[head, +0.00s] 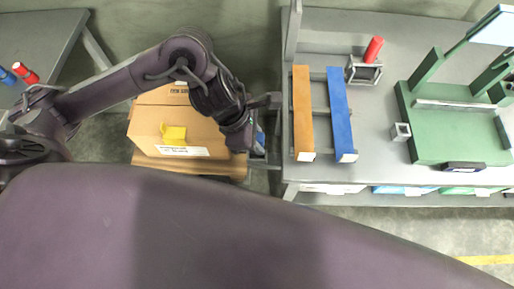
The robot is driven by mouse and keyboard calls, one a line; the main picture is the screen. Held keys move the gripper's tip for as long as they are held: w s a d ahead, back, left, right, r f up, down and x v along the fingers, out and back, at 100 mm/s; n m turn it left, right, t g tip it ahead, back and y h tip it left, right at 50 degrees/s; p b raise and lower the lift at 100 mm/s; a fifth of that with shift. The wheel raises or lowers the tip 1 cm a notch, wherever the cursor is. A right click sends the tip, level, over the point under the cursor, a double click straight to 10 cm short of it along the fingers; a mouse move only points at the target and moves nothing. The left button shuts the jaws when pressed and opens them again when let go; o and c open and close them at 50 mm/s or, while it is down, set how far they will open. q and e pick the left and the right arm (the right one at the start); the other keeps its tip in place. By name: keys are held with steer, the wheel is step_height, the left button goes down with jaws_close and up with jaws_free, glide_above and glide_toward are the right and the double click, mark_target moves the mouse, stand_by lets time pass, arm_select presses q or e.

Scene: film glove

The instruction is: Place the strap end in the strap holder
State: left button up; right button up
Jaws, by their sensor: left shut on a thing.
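My left gripper (263,130) is at the left edge of the workbench, beside the crossbars of a rack. It is shut on a small blue thing that shows between its fingers; the fingers hide most of it, and I cannot tell for sure that it is the strap end. An orange strip (302,108) and a blue strip (341,110), each with a pale near end, lie side by side across the rack, right of the gripper. I cannot single out the strap holder for sure. My right gripper is not in view.
The grey workbench (380,160) holds a square metal frame (364,73) with a red cylinder (373,49), a small grey block (401,131) and a green fixture (445,140). A cardboard box (150,128) is left of the bench. My dark body covers the foreground.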

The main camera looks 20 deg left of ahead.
arm_select(q)
steer(key=shift+f, duration=2.35)
steer(key=shift+f, duration=0.1)
steer(key=o, duration=1)
steer(key=shift+a+r, duration=0.1)
steer(key=shift+r, duration=0.3)
steer(key=v, duration=1.1)
steer(key=shift+r+p, duration=0.2)
steer(key=shift+p, duration=0.15)
steer(key=shift+s, duration=0.1)
